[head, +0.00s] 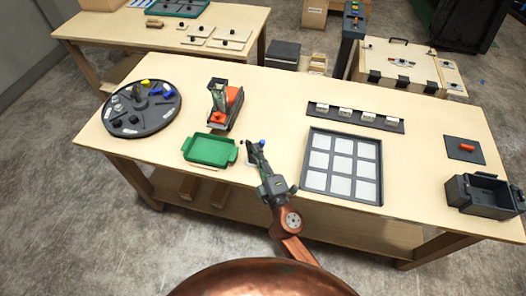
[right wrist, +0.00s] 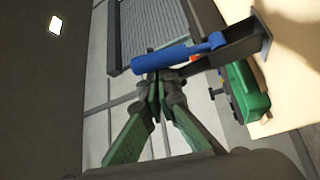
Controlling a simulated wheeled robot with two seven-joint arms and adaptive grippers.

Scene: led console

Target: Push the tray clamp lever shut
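The clamp lever has a blue handle (head: 262,142), seen just right of the green tray (head: 210,149). In the right wrist view the blue handle (right wrist: 165,55) lies across the picture, joined to a dark bracket (right wrist: 248,38) beside the green tray (right wrist: 246,92). My right gripper (head: 252,150) is at the table's front edge, next to the handle. In the right wrist view its fingertips (right wrist: 159,88) are together, with nothing between them, just short of the handle. I cannot tell whether they touch it. The gripper partly hides the clamp in the head view. My left gripper is not in view.
A dark frame with pale squares (head: 308,188) lies right of my right gripper. An orange and dark fixture (head: 232,108) stands behind the tray. A round dark turntable (head: 115,122) is at the left. A dark bin (head: 462,200) stands at the far right.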

